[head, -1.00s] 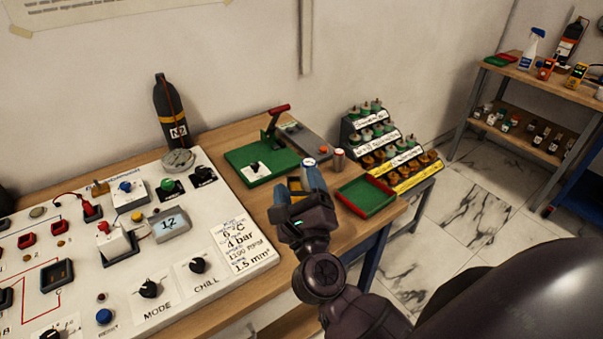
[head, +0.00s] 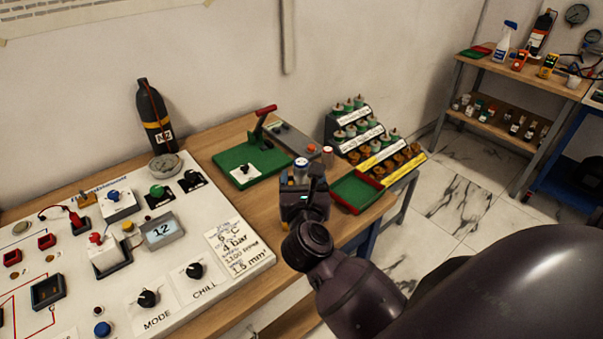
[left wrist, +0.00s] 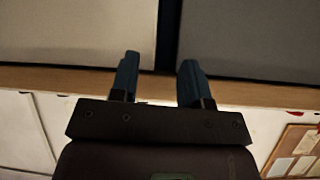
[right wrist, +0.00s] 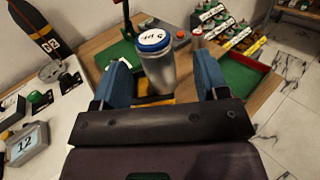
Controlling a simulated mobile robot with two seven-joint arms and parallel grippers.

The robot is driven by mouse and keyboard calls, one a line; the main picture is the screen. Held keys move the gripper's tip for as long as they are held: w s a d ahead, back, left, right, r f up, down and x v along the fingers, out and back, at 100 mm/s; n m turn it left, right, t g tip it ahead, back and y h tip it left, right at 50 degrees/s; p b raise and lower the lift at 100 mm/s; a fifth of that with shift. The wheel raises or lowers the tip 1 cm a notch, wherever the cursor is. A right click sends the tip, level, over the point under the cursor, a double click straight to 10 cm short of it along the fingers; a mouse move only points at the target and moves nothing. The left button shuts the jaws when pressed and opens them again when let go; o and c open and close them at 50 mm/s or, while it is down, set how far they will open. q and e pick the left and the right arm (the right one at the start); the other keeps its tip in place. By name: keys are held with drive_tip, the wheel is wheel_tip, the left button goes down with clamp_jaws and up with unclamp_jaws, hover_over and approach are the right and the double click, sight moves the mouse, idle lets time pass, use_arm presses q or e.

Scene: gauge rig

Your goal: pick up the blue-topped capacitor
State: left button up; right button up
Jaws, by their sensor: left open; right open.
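The blue-topped capacitor (head: 301,163) stands upright on the wooden bench, partly hidden in the head view by my right gripper (head: 304,182). In the right wrist view the capacitor (right wrist: 158,62) is a silver cylinder with a blue-rimmed white top. It shows between the two open blue fingers of my right gripper (right wrist: 162,78), closer to the left finger. I cannot tell whether a finger touches it. My left gripper (left wrist: 157,75) is open and empty in the left wrist view, facing grey and pale panels; it is not in the head view.
A second, reddish-topped capacitor (head: 328,154) stands just behind. A green tray with red edges (head: 352,193) is to the right, a green press base (head: 243,164) to the left. A stepped rack (head: 372,135) is behind. The control panel (head: 215,285) fills the left.

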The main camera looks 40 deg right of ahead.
sight(301, 165)
drive_tip(key=shift+p+x, duration=0.3)
drive_tip(key=shift+x, duration=2.3)
drive_tip(key=shift+a+f, duration=0.1)
drive_tip(key=shift+f, duration=0.1)
drive_tip(key=c, duration=1.1)
drive_tip(key=shift+r, duration=0.1)
wheel_tip(301, 165, up, 20)
drive_tip(key=p, duration=0.3)
